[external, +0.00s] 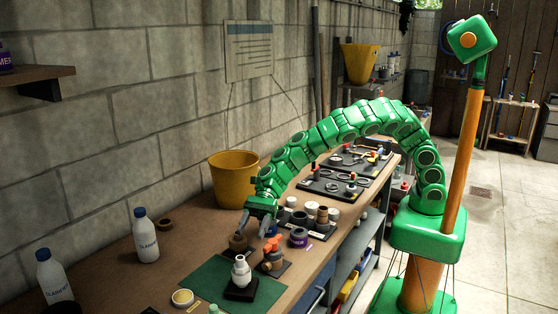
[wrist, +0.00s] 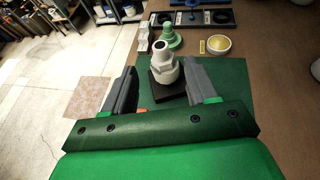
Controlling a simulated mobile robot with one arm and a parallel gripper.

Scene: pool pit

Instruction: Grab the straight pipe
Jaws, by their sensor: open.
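A white pipe fitting (external: 241,271) with a ridged collar stands upright on a small black base (external: 240,290) on the green mat. It may be the straight pipe; I cannot tell for sure. In the wrist view the fitting (wrist: 163,66) shows between and beyond my open fingers, closer to the right one. My gripper (external: 262,220) hangs over the workbench, behind the fitting in the external view. In the wrist view my gripper (wrist: 160,70) is open, with nothing held. The fingers hide part of the black base's surroundings.
A brown fitting (external: 238,242) and an orange-topped valve (external: 272,256) stand close by, near my gripper. A yellow bucket (external: 234,180), white bottles (external: 146,236) and a yellow tin (external: 182,298) are also on the bench.

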